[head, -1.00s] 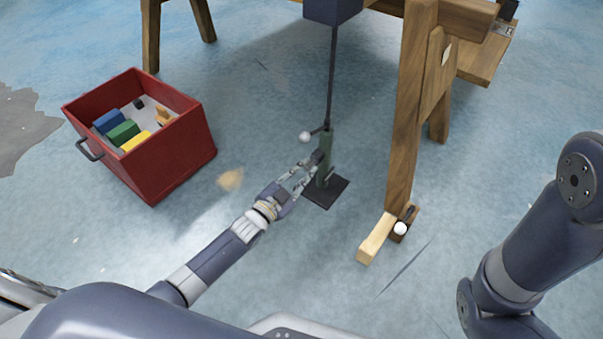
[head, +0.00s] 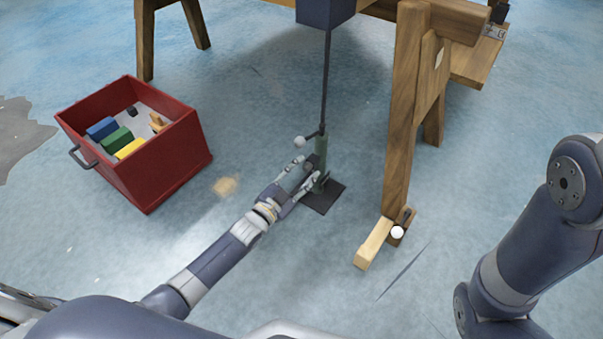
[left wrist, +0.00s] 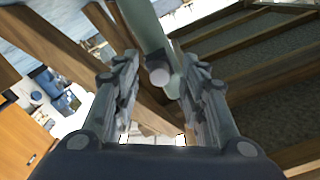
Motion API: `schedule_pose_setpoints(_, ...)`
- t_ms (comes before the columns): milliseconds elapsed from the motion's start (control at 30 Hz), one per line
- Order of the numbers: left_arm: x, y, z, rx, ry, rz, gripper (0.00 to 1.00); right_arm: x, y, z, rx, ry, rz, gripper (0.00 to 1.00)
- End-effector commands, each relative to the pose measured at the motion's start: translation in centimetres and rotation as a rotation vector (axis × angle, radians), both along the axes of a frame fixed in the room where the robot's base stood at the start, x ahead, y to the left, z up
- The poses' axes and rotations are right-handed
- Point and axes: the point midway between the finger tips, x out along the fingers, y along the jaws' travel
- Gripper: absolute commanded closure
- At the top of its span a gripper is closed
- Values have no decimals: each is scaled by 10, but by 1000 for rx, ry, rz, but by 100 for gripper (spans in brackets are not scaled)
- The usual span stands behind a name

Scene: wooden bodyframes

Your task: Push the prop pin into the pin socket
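The prop is a green post (head: 321,150) on a dark base plate (head: 323,197), with a thin dark rod rising from it. In the left wrist view the green post (left wrist: 143,22) stands beyond my fingers. A short stub with a pale round end, likely the prop pin (left wrist: 158,76), points toward the camera between the fingers. In the head view a dark stub shows at the post by the fingers. My left gripper (head: 309,168) is open beside the post, its fingers apart on both sides of the stub. The pin socket cannot be made out. My right gripper is out of view.
A white-knobbed crank (head: 300,142) sticks out left of the post top. A blue block (head: 325,12) sits above on the rod. A wooden trestle leg (head: 403,120) with a foot block (head: 374,245) stands right. A red crate (head: 165,165) with coloured blocks is left.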

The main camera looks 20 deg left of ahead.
Motion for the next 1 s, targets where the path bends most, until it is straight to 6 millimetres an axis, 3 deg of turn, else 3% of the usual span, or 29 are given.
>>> schedule_pose_setpoints(267,-20,8,-2,0,3,1,61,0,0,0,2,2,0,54)
schedule_pose_setpoints(700,-98,36,-2,0,2,0,61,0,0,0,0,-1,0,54)
schedule_pose_setpoints(1000,-113,41,0,0,0,0,61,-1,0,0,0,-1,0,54)
